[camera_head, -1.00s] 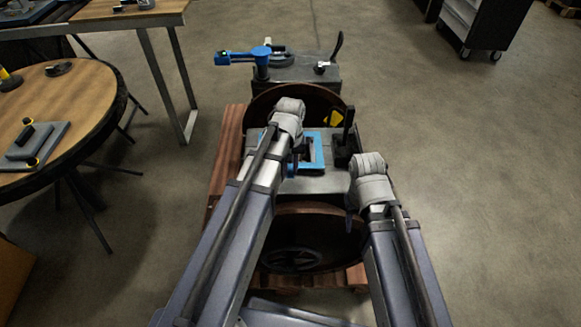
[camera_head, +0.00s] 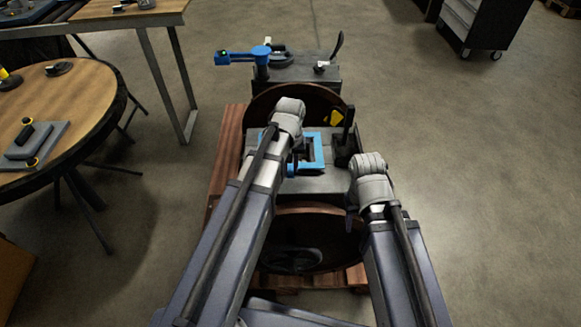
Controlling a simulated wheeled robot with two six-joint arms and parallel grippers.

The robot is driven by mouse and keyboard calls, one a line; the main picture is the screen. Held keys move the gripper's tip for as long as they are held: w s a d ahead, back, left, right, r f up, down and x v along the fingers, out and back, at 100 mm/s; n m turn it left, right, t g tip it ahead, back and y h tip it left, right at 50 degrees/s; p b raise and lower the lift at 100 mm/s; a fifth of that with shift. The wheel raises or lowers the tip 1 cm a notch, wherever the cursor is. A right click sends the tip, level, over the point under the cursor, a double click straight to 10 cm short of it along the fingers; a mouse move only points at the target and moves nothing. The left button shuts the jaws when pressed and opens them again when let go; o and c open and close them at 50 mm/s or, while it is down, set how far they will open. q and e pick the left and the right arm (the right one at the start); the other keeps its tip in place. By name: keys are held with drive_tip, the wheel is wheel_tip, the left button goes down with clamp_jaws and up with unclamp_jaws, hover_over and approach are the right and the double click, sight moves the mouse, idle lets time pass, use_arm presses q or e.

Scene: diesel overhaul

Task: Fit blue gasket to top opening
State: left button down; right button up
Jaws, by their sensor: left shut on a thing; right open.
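The blue gasket (camera_head: 319,151), a square frame, is at the top of the grey engine block (camera_head: 325,185). A dark opening shows through its middle. I cannot tell whether the gasket rests flat on the block or is slightly above it. My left gripper (camera_head: 295,163) reaches over the gasket's left part and is shut on it; my arm hides much of that side and the fingertips. My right gripper (camera_head: 350,222) is open and empty, low at the block's right front side, mostly hidden under its wrist.
A black upright lever part (camera_head: 348,135) and a yellow piece (camera_head: 336,117) stand just right of and behind the gasket. A blue-armed device (camera_head: 262,60) is on the far block. A round table (camera_head: 95,100) is at left. Floor is clear at right.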

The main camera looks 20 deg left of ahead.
use_arm(q)
drive_tip(key=shift+f+b, duration=0.7)
drive_tip(key=shift+f, duration=0.05)
idle(0.5)
drive_tip(key=c, duration=0.7)
unclamp_jaws()
drive_tip(key=shift+r, duration=0.15)
wheel_tip(320, 180, up, 8)
drive_tip(key=p, duration=0.8)
drive_tip(key=shift+f, duration=0.2)
